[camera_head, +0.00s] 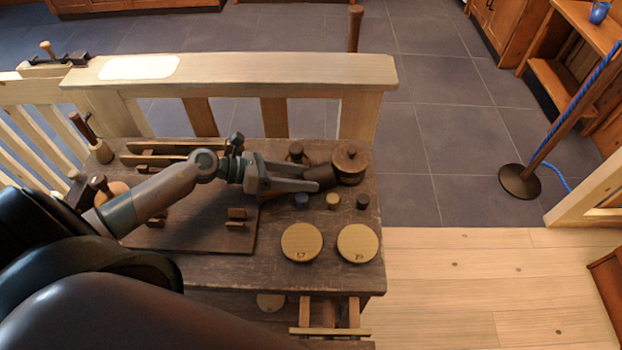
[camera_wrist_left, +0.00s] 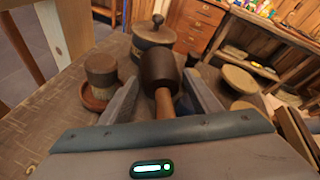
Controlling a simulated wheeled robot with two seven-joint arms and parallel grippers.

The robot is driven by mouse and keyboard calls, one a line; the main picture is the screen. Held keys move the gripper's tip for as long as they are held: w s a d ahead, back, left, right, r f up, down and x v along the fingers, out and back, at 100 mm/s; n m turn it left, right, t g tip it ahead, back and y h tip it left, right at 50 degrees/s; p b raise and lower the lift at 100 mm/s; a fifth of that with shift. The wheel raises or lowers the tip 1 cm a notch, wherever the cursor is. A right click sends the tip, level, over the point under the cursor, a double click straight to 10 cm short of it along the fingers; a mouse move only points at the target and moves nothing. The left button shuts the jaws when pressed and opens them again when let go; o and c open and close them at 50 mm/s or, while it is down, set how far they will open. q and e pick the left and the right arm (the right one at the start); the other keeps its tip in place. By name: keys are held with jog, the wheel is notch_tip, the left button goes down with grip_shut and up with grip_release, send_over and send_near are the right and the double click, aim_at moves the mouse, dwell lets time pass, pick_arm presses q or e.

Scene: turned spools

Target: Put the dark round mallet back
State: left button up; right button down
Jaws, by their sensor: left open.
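The dark round mallet (camera_wrist_left: 158,68) has a dark brown head and a lighter wooden handle (camera_wrist_left: 165,103). In the wrist view its head is beyond my fingertips and its handle runs back between my fingers. In the head view its dark head (camera_head: 321,173) shows at the fingertips, partly hidden by them. My left gripper (camera_head: 313,180) is open, with a finger on each side of the mallet; it also shows in the wrist view (camera_wrist_left: 160,85). Whether the mallet touches a finger or the bench top I cannot tell. My right gripper is not in view.
A lidded pot (camera_head: 351,165) stands just beyond the mallet head. Small pegs (camera_head: 333,201) and two round discs (camera_head: 302,243) lie nearer on the bench (camera_head: 270,268). A board with brackets (camera_head: 190,238) lies left. A pale wooden rail (camera_head: 240,70) borders the back.

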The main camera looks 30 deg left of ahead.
pick_arm(q)
jog(key=c, duration=1.1)
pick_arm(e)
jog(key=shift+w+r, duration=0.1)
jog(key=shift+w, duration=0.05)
pick_arm(q)
jog(key=shift+r, duration=0.1)
